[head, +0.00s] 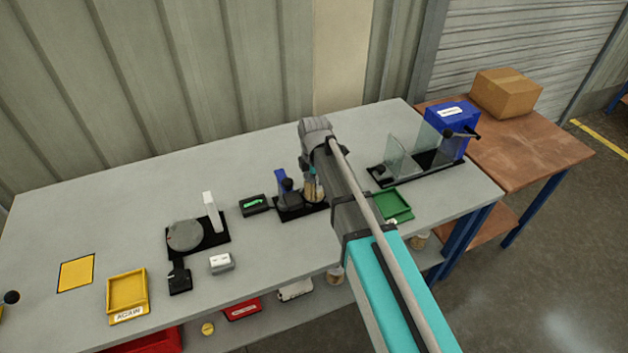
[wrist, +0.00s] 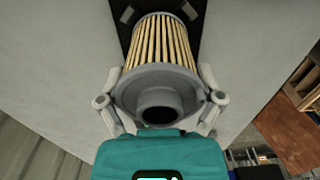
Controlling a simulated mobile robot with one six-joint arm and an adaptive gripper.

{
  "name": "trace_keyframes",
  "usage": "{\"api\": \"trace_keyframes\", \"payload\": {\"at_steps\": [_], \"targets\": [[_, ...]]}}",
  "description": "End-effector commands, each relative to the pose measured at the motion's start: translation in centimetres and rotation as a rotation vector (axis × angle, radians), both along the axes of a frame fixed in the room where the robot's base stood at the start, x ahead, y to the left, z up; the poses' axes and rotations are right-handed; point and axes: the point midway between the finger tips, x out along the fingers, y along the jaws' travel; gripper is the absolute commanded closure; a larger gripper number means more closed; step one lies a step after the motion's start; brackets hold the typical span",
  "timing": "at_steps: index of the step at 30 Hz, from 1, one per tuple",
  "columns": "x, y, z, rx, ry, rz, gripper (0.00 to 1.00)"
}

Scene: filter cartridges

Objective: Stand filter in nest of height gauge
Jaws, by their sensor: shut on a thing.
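The filter (wrist: 160,43) has pale pleats and grey end caps; its near cap, with a dark central hole, faces the wrist camera. My gripper (wrist: 160,88) is shut on it, one finger on each side. In the head view a small part of the filter (head: 314,190) shows beside my arm, over the right part of a black-based fixture (head: 289,213) with a blue upright. This fixture appears to be the height gauge. The wrist view shows the black base (wrist: 121,12) behind the filter's far end. Whether that end touches the nest is hidden.
A green-marked black box (head: 254,205) and a grey disc fixture (head: 186,235) stand to the left. A green tray (head: 396,206) and a fixture with clear panels (head: 403,162) are to the right. A yellow tray (head: 128,292) is at the front left. The back left of the table is clear.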

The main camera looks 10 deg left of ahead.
Motion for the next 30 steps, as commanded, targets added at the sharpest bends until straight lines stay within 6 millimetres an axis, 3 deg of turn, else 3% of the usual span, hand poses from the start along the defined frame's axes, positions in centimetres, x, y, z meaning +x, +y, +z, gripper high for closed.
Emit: {"api": "trace_keyframes", "payload": {"at_steps": [30], "targets": [[0.00,0.00,-0.48,0.000,0.000,0.000,0.66]]}}
